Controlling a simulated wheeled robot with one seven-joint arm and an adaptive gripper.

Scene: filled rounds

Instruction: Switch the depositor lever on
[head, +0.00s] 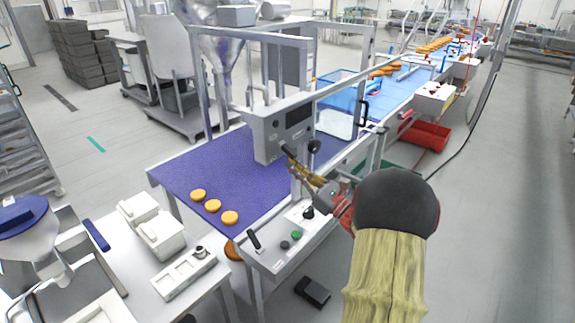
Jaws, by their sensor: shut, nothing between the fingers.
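The depositor's grey control box (283,132) with a dark display stands over the purple belt. A short lever with a round black knob (314,147) sticks out at its lower right. My gripper (291,155) is shut and empty, its tips in front of the box's lower edge, left of that knob. I cannot tell whether it touches the box. A white panel (272,262) below carries a black lever handle (254,240), a black knob (308,212) and a green button (296,235). I cannot tell which handle is the depositor lever or how it is set.
The purple belt (200,170) carries several round buns (213,206) near its front edge. A blue belt (395,95) with more buns runs to the back right. A white table (190,265) stands at front left. A red crate (430,135) is beyond my arm. The right floor is clear.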

